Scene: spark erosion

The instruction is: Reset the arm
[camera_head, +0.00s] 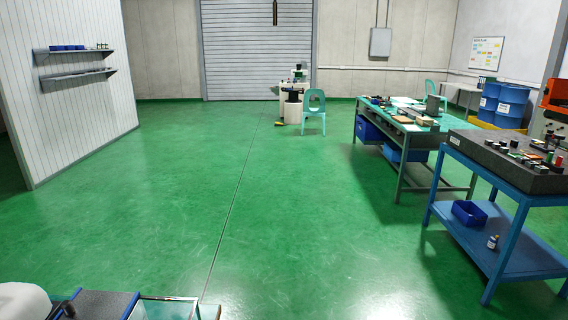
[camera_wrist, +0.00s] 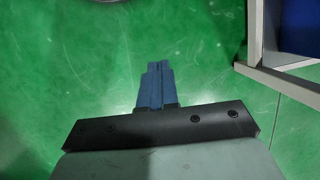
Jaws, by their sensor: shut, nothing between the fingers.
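My gripper (camera_wrist: 157,68) shows in the wrist view, with its two blue fingers together and nothing between them. It points toward the bare green floor (camera_wrist: 70,80). The gripper is not visible in the head view.
In the head view, a blue cart (camera_head: 470,225) with small items on its dark top stands at the right. A workbench (camera_head: 410,128) is behind it, with a green chair (camera_head: 314,108) further back. Floor (camera_head: 220,190) in the middle is clear. A light frame (camera_wrist: 280,80) is at the wrist view's right.

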